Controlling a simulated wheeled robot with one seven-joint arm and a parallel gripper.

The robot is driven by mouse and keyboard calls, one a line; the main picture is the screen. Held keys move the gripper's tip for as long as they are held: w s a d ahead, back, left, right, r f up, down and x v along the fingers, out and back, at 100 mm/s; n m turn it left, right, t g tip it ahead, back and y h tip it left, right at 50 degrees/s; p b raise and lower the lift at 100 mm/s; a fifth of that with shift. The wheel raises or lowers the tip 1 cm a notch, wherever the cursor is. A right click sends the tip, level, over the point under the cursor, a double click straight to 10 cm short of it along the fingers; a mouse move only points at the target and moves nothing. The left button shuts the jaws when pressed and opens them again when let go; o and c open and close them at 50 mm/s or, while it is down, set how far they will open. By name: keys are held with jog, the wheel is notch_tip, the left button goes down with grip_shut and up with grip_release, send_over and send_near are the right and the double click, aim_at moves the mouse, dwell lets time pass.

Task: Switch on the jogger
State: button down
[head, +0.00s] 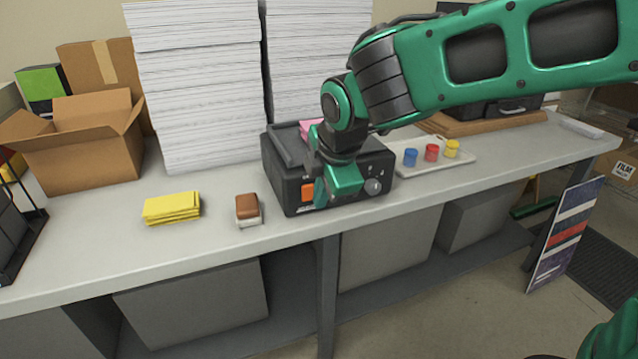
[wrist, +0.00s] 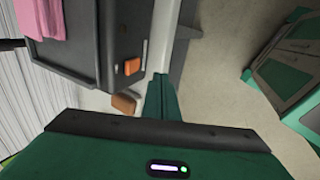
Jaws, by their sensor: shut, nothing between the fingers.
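The jogger (head: 290,160) is a dark box-shaped machine with a tray top, standing near the front edge of the bench. An orange rocker switch (head: 307,193) is on its front face, with a round grey knob (head: 374,187) to the right. My green gripper (head: 322,193) is in front of that face, between switch and knob, closest to the switch, its fingers shut and empty. In the wrist view the fingers (wrist: 161,98) are together just below the orange switch (wrist: 132,66). I cannot tell whether they touch the machine. Pink paper (wrist: 42,18) lies in the jogger's tray.
Yellow pads (head: 172,208) and a brown-topped block (head: 248,209) lie left of the jogger. Tall paper stacks (head: 198,90) stand behind. A tray (head: 462,158) with blue, red and yellow pots is on the right. An open carton (head: 90,150) stands at the left.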

aim_at(308, 193)
jog(key=shift+w+a+f, duration=0.2)
jog(key=shift+w, duration=0.55)
jog(key=shift+w+a+f, duration=0.15)
jog(key=shift+w+a, duration=0.05)
jog(key=shift+w, duration=0.6)
jog(key=shift+w+a+f, duration=0.2)
jog(key=shift+w, duration=0.55)
